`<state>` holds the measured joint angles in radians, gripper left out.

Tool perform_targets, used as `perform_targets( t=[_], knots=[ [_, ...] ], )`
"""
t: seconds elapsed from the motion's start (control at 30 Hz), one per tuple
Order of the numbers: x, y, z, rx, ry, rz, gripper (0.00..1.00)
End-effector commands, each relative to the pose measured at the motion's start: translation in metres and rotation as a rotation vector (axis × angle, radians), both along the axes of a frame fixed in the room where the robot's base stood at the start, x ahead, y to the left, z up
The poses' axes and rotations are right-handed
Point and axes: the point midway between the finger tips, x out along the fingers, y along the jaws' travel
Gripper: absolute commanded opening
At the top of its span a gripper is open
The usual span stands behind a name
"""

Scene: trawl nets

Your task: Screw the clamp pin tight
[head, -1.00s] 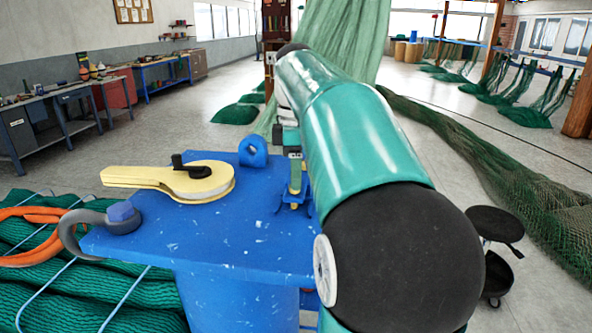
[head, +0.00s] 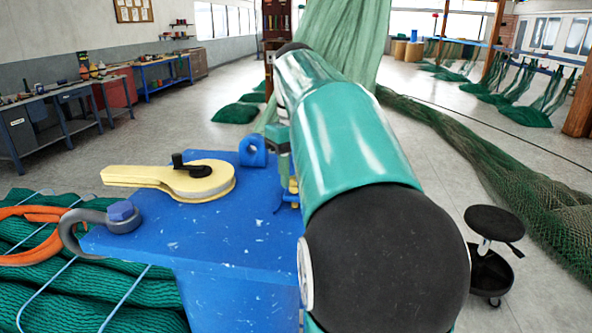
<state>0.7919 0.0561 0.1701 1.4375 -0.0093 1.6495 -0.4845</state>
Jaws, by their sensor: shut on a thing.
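The blue steel plate (head: 215,245) stands in front of me. At its right edge is a small brass-and-blue clamp (head: 294,190), mostly hidden behind my arm. My gripper (head: 284,165) points down over the clamp and shows only as a sliver at the arm's left edge. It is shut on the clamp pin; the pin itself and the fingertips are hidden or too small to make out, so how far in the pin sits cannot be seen.
On the plate are a yellow lever piece (head: 190,180) with a black handle, a blue lug (head: 252,152) and a grey shackle (head: 72,232) with a blue bolt (head: 121,211). Green netting (head: 70,290) and orange rope (head: 40,214) lie left. A black stool (head: 494,222) stands right.

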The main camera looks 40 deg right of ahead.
Motion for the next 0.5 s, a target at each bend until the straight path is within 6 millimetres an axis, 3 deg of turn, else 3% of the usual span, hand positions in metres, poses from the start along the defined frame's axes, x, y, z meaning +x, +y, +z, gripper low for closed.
perform_targets(
  t=[0.5],
  knots=[
    [0.001, 0.0021, 0.0001, -0.001, 0.0, -0.488, 0.15]
  ],
)
